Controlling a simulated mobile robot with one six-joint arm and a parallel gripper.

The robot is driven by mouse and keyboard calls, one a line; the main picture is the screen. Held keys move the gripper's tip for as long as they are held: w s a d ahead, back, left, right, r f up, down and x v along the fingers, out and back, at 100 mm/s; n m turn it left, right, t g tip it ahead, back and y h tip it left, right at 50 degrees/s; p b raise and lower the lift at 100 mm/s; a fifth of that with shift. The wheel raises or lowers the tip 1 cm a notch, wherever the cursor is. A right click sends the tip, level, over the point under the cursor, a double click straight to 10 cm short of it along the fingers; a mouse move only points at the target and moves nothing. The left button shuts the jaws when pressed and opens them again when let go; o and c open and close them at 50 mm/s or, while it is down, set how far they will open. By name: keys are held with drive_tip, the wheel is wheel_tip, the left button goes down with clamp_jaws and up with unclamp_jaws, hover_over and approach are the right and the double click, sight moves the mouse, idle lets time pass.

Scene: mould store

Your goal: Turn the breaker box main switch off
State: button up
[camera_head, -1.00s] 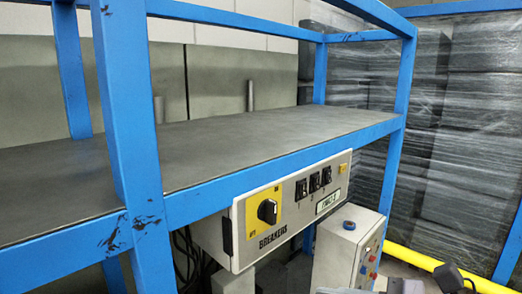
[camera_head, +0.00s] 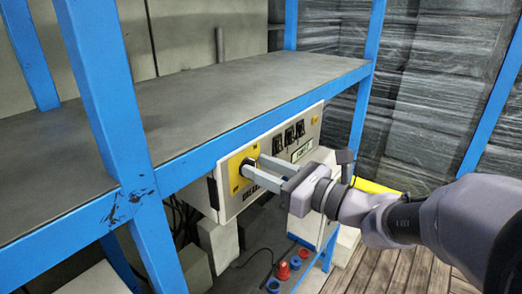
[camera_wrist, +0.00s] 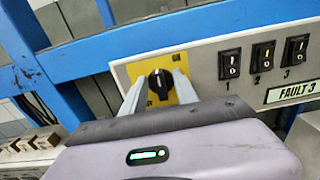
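The breaker box (camera_head: 228,195) is a white panel fixed under the front edge of a blue-framed shelf. Its main switch is a black rotary knob (camera_wrist: 160,84) on a yellow plate (camera_wrist: 185,94), marked ON at upper right and OFF at lower left. The knob's white mark points roughly upward in the wrist view. My gripper (camera_wrist: 159,84) is open, with one finger on each side of the knob. Whether the fingers touch it I cannot tell. In the head view my gripper (camera_head: 253,172) reaches the yellow plate from the right and hides most of the knob.
Three black breaker switches (camera_wrist: 263,56) and a FAULT 3 label (camera_wrist: 293,90) sit to the right of the knob. The shelf top (camera_head: 200,100) is bare. A blue post (camera_head: 105,90) stands at left. Small red and blue round things (camera_head: 283,271) show below the box.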

drive_tip(key=shift+a, duration=0.15)
clamp_jaws()
drive_tip(key=shift+f+n+b, duration=0.1)
drive_tip(key=shift+n+b, duration=0.2)
drive_tip(key=shift+b, duration=0.35)
drive_tip(key=n+b, duration=0.5)
drive_tip(key=b, duration=0.3)
drive_tip(key=n+b, duration=0.6)
drive_tip(key=b, duration=0.3)
drive_tip(key=s+f+n+b, duration=0.1)
drive_tip(key=n+b, duration=0.5)
drive_tip(key=b, duration=0.3)
drive_tip(key=shift+a+f, duration=0.1)
drive_tip(key=shift+a, duration=0.25)
drive_tip(key=shift+n+b, duration=0.3)
drive_tip(key=shift+b, duration=0.2)
